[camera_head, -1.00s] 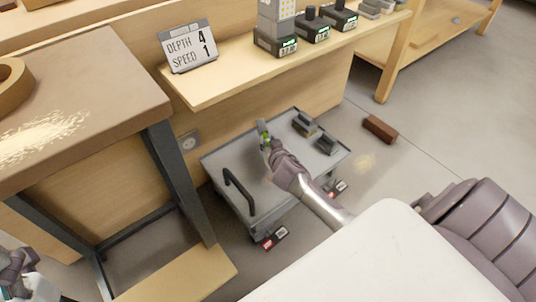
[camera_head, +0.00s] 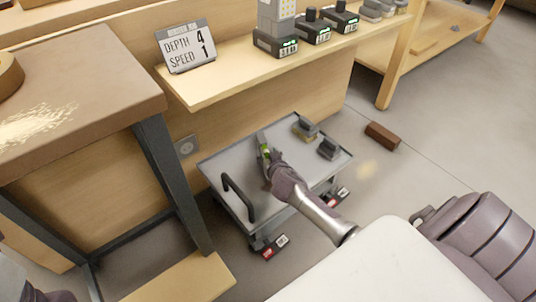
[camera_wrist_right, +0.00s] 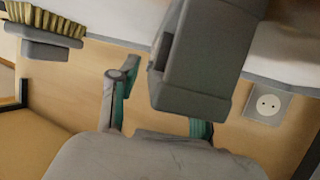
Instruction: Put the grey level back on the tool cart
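The grey level (camera_head: 262,142), with a green vial, is at the tool cart (camera_head: 220,168), over the middle of its grey top. My right gripper (camera_head: 267,167) is at the level's near end. In the right wrist view the level (camera_wrist_right: 195,60) is a large grey block by the fingers (camera_wrist_right: 160,105). A gap shows between the left finger and the block; the block hides most of the other finger. The fingers look open around it. Whether the level rests fully on the cart is hard to see. Only a bit of my left arm shows at the lower left corner.
A brush (camera_head: 305,128) and another grey block-like tool (camera_head: 328,149) lie on the cart's right side. The cart's black handle (camera_head: 238,196) rises at its left. A wooden shelf with a sign (camera_head: 186,47) overhangs behind. A brown brick (camera_head: 382,135) lies on the floor.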

